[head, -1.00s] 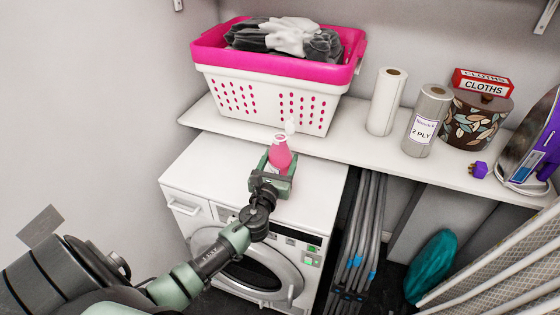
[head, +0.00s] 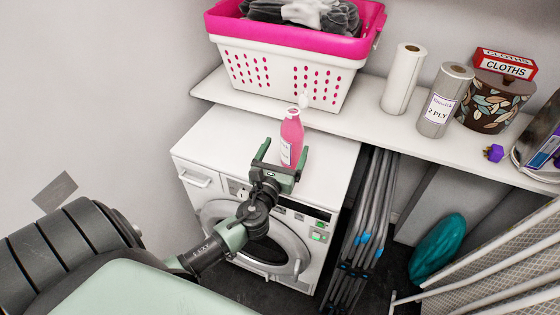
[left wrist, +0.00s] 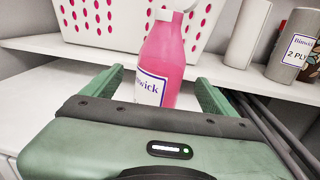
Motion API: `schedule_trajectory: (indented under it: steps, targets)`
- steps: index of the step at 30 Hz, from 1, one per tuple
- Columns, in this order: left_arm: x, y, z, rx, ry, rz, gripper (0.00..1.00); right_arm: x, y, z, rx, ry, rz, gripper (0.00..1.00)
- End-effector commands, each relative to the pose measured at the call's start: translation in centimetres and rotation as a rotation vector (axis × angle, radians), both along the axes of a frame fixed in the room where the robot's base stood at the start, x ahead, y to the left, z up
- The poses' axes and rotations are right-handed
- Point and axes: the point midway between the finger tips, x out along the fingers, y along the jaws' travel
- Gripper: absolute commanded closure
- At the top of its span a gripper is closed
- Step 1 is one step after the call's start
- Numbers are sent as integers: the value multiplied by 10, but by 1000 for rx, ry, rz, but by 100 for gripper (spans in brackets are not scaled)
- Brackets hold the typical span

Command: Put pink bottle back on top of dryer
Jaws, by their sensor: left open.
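The pink bottle (head: 291,138), with a white cap and a white label, stands upright on top of the white dryer (head: 225,135), toward its back right. My left gripper (head: 283,150) is open just in front of the bottle, with its two green fingers apart. In the left wrist view the bottle (left wrist: 163,62) stands beyond the gripper body, between the lines of the two fingers (left wrist: 155,88), and its lower end is hidden by the gripper. The fingers do not appear to touch it. My right gripper is not in view.
A shelf (head: 345,122) behind the dryer holds a pink and white laundry basket (head: 290,65), paper rolls (head: 403,78), a patterned bin (head: 492,102) and a cloths box (head: 505,63). Folded grey poles (head: 370,215) stand right of the dryer. The dryer's left top is clear.

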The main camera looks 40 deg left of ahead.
Motion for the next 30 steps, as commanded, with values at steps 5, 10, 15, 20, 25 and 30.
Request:
schedule_trajectory:
  steps: [5,10,15,20,25,30]
  targets:
    - [-32,-11,-3,-2,2,0,12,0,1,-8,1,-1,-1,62]
    - [-46,-15,-1,-1,0,0,12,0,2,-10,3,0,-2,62]
    - [-49,-16,0,-1,0,0,12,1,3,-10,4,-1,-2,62]
    - [-49,-16,0,-1,0,0,12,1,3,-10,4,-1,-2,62]
    - [-49,-16,0,-1,0,0,12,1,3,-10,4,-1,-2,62]
    - [-49,-16,0,-1,0,0,12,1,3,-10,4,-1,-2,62]
